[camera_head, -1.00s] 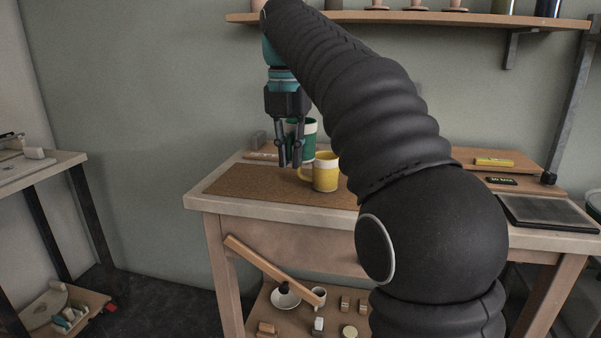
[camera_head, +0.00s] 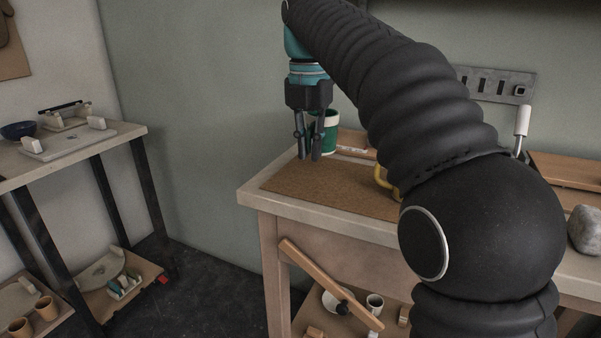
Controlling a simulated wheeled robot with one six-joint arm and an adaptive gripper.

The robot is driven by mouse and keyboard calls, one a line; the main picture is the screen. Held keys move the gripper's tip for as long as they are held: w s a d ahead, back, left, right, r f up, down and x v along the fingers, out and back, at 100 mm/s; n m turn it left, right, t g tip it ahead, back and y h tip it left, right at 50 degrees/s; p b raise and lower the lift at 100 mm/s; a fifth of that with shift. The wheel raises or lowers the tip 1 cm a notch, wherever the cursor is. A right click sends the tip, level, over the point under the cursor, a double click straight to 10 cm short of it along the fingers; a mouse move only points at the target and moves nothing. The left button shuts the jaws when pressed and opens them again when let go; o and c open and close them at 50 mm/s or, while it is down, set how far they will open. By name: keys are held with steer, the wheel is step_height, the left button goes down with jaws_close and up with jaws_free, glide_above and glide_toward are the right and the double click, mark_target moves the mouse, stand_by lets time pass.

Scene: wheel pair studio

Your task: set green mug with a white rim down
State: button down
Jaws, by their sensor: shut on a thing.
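The green mug with a white rim (camera_head: 329,133) is at the far left part of the workbench, just right of my gripper's fingers. My gripper (camera_head: 308,154) points down and is shut on the mug, with its fingers covering the mug's left side. The mug looks upright. I cannot tell whether its base touches the bench or hangs just above it. A brown cork mat (camera_head: 290,181) lies on the bench below and in front of it.
A yellow mug (camera_head: 381,178) is mostly hidden behind my arm, its handle showing. A wooden bar (camera_head: 330,284) slants out under the bench top. A side table (camera_head: 110,137) stands at the left, with floor between. A grey stone (camera_head: 585,229) is at right.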

mark_target(299, 188)
steer(key=shift+w+a+f, duration=0.15)
steer(key=shift+a+f, duration=0.6)
steer(key=shift+a, duration=0.35)
steer(key=shift+f+b, duration=0.65)
steer(key=shift+f, duration=1.3)
steer(key=c, duration=1.2)
jaws_free()
steer(key=shift+f, duration=0.15)
step_height(299, 188, up, 8)
steer(key=p, duration=0.2)
steer(key=shift+f, duration=0.1)
